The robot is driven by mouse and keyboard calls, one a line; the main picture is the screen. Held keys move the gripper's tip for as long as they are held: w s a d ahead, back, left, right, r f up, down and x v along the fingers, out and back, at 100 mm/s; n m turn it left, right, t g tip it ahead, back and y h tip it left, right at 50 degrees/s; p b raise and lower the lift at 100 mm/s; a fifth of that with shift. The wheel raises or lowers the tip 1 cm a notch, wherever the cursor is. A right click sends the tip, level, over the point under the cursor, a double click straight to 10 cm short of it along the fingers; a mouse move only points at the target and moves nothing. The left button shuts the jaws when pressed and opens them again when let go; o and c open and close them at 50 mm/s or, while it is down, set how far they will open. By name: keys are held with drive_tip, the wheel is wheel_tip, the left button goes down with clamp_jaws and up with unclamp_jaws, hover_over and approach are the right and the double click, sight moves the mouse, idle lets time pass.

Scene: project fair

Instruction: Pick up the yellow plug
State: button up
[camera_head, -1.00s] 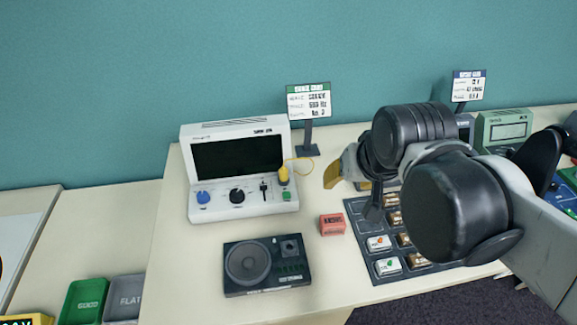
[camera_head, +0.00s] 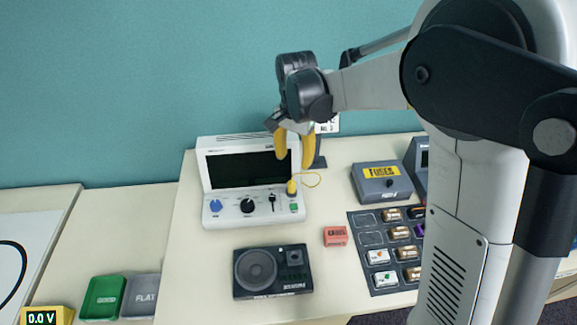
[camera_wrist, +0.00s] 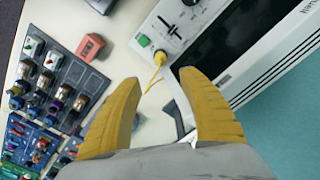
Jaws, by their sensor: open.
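The yellow plug (camera_head: 291,188) stands at the right end of the control panel of the white console (camera_head: 232,213), with a thin yellow cord looping off to its right. In the wrist view the plug (camera_wrist: 159,58) shows beyond the fingertips, beside the green button. My gripper (camera_head: 295,162) has yellow fingers, spread apart and empty. It hangs above the plug with its fingertips pointing down, apart from it. In the wrist view the open fingers (camera_wrist: 160,78) frame the cord, and the plug lies past the gap between them.
A black speaker box (camera_head: 271,272) and a small red block (camera_head: 335,236) lie in front of the console. A dark tray of fuses (camera_head: 365,255) and a grey fuse box (camera_head: 382,183) are to the right. A sign (camera_head: 328,127) stands behind my gripper.

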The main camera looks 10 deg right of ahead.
sight(292, 182)
drive_tip(key=shift+w+a+f, duration=0.15)
drive_tip(key=shift+f, duration=0.25)
wheel_tip(292, 182, down, 11)
drive_tip(key=b, duration=0.3)
drive_tip(key=shift+r, duration=0.2)
drive_tip(key=shift+s, duration=0.2)
clamp_jaws()
